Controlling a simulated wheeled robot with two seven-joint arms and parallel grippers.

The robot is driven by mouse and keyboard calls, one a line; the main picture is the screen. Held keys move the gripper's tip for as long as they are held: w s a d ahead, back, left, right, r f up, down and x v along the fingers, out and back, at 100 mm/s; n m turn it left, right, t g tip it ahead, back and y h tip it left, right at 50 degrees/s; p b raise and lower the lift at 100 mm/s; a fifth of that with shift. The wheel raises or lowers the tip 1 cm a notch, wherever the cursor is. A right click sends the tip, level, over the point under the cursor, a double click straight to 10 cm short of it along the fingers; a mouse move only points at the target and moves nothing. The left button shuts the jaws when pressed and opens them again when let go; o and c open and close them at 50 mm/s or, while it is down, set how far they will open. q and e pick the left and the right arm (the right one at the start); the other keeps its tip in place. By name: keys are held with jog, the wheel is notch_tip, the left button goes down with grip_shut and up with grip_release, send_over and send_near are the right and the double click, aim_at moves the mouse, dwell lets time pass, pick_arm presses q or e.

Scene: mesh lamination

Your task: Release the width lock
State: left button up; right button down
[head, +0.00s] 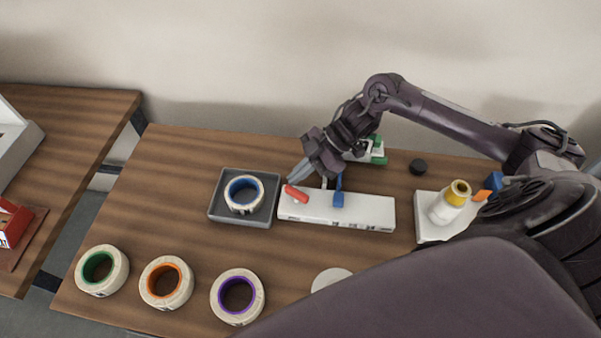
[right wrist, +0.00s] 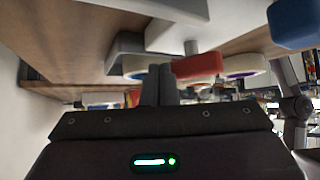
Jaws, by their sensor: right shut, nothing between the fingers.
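A long white fixture (head: 362,211) lies on the table, with a short red lever (head: 296,194) at its left end and an upright blue piece (head: 338,193) near its middle. My right gripper (head: 297,176) is shut and empty, its fingertips just behind and close above the red lever. In the right wrist view the shut fingers (right wrist: 158,84) stand beside the red lever (right wrist: 198,67); I cannot tell whether they touch it. The blue piece (right wrist: 294,22) is at the upper right there. The lever's lock state is not clear. My left gripper is not in view.
A grey tray (head: 216,211) with a blue-cored tape roll (head: 244,208) sits left of the fixture. Green-, orange- and purple-cored rolls (head: 236,316) stand along the front.

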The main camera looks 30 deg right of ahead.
jog(key=shift+w+a, duration=0.3)
jog(key=shift+a, duration=0.25)
dwell(1.4)
jog(key=shift+d+r, duration=0.25)
jog(key=shift+d, duration=0.1)
jog(key=b+v, duration=0.1)
jog(key=v, duration=0.5)
jog(key=shift+d+r+b, duration=0.3)
jog(key=shift+r, duration=0.05)
jog(key=shift+s, duration=0.1)
